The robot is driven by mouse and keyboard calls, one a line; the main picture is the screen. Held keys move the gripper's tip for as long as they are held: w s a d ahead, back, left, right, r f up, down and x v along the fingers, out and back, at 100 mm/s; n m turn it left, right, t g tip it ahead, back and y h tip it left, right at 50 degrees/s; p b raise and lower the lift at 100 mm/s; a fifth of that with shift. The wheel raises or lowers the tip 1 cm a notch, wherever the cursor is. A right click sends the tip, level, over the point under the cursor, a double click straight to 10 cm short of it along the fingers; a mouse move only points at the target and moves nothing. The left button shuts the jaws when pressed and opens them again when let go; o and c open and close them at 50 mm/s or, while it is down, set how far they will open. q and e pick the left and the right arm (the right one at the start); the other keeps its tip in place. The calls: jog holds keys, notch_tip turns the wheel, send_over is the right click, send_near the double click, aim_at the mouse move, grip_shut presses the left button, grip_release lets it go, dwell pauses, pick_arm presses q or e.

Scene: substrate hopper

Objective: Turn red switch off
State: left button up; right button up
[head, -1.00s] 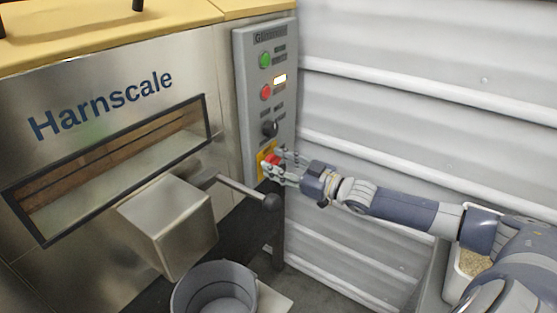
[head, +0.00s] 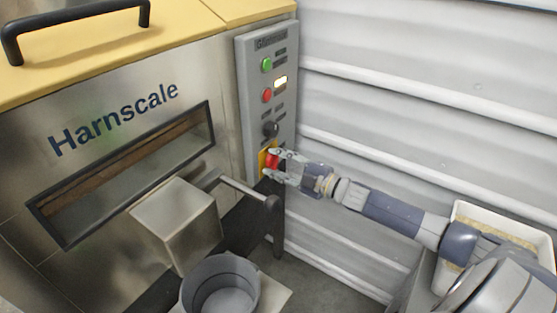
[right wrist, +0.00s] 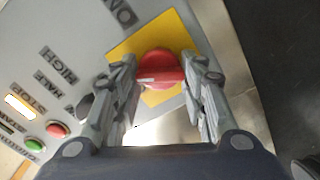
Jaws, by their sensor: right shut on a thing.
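The red switch (head: 271,160) is a round knob on a yellow plate, low on the grey control panel (head: 257,121) at the machine's right edge. In the right wrist view the red switch (right wrist: 161,70) shows a pale line across its face and sits between both fingers. My right gripper (head: 273,164) is shut on it, one finger above and one below in the head view. The yellow plate (right wrist: 130,48) shows around the knob. My left gripper is not in view.
Above the switch are a black knob (head: 270,129), a red button (head: 267,96), a lit indicator (head: 281,82) and a green button (head: 266,65). A lever (head: 246,192) sticks out below left of my gripper. A grey bucket (head: 219,288) stands below.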

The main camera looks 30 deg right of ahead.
jog(key=n, duration=0.2)
jog(key=shift+a+n, duration=0.1)
jog(key=shift+n, duration=0.3)
jog(key=shift+f+n, duration=0.1)
jog(key=shift+n, duration=0.8)
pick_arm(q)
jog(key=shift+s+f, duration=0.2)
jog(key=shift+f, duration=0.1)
pick_arm(e)
jog(key=shift+n, duration=0.6)
jog(key=shift+f, duration=0.1)
jog(key=o, duration=1.1)
jog(key=shift+c, duration=0.2)
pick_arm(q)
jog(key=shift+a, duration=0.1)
pick_arm(e)
jog(key=shift+s, duration=0.1)
jog(key=v, duration=1.1)
jog(key=shift+s+d, duration=0.2)
jog(key=shift+s, duration=0.15)
